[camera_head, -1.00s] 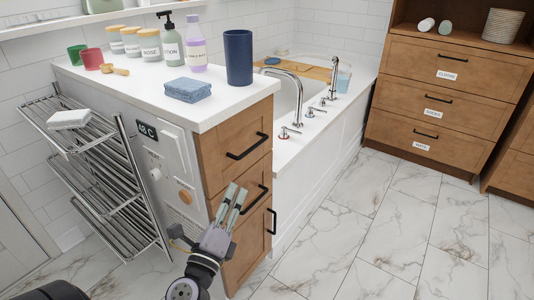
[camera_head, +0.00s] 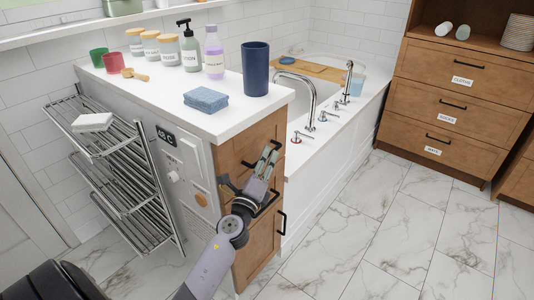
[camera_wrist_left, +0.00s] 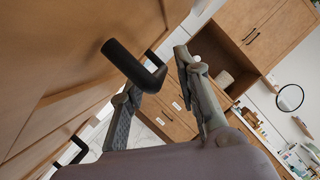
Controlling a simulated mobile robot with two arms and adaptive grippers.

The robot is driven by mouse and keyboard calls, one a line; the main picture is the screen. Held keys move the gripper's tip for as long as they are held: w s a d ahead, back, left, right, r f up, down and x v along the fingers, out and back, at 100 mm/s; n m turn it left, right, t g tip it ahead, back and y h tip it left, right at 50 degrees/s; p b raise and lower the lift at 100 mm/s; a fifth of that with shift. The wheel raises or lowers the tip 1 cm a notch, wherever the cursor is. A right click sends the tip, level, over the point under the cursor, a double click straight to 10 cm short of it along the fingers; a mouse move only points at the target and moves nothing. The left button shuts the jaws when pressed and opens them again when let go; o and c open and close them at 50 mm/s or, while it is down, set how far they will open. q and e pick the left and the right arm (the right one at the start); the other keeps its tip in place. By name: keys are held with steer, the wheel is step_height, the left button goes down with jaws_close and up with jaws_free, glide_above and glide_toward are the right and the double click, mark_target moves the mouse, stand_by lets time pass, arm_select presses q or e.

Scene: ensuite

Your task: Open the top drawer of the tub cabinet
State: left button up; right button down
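The tub cabinet's wooden top drawer (camera_head: 232,150) is shut, under the white counter. In the left wrist view a black bar handle (camera_wrist_left: 128,60) stands out from the wooden front, close to the fingertips of my left gripper (camera_wrist_left: 156,72). The two fingers are apart, with the handle's end near the gap between them. I cannot tell whether they touch it. My right gripper is not in view.
The lower fronts of the cabinet carry more black handles, one upright (camera_head: 282,223). A dark blue cup (camera_head: 255,70) and a folded blue cloth (camera_head: 206,99) sit on the counter above. A chrome towel rack (camera_head: 128,185) stands at the left. The marble floor (camera_head: 370,235) at the right is clear.

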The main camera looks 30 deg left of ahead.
arm_select(q)
steer(key=shift+x, duration=0.9)
steer(key=shift+c, duration=0.2)
jaws_close()
